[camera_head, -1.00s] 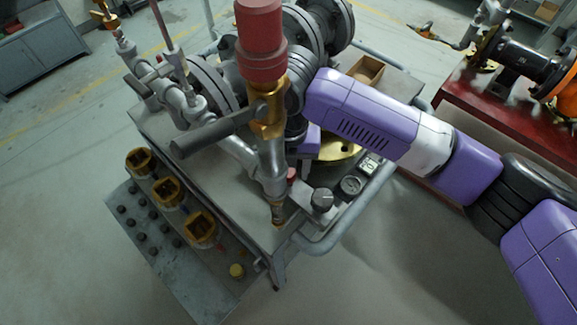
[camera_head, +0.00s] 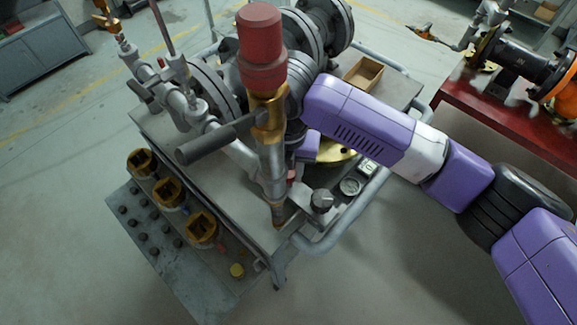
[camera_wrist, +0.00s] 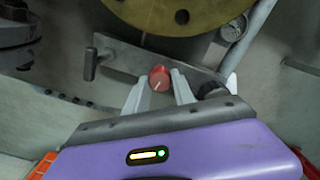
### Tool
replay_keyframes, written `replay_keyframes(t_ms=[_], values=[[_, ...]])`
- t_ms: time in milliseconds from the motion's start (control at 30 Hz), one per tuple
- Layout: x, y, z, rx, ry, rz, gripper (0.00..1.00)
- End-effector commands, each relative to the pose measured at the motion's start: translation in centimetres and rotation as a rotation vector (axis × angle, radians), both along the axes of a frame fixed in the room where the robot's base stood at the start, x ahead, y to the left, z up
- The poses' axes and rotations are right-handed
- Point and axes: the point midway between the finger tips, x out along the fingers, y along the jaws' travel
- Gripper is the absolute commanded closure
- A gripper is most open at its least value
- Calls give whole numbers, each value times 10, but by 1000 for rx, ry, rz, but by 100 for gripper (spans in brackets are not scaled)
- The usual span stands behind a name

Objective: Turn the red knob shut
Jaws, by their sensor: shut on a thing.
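The red knob (camera_wrist: 159,78) is small and round, with a pale pointer mark, on a grey metal bracket in the wrist view. My gripper (camera_wrist: 161,80) has its two pale fingers on either side of the knob and is shut on it. In the head view, a small red spot (camera_head: 291,175), seemingly the knob, shows beside the upright pipe. The gripper's fingers are hidden there behind the brass and grey pipework.
A large red-capped valve (camera_head: 262,50) with a grey lever (camera_head: 205,146) stands close in front. A brass flange (camera_wrist: 172,12) and a gauge (camera_wrist: 233,28) sit beyond the knob. A black knob (camera_head: 322,199) and cart rail (camera_head: 335,238) are nearby.

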Motion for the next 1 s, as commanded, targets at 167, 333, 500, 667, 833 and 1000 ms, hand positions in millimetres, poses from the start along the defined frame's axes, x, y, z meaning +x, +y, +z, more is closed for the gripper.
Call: replay_keyframes(t_ms=[167,333,500,667,833,1000], values=[[-1,1,3,2,5,-144,100],[-1,1,3,1,5,-305,100],[-1,1,4,1,5,-467,100],[-1,1,4,0,5,-620,100],[-1,1,4,-1,5,-780,100],[-1,1,4,-1,4,-941,100]])
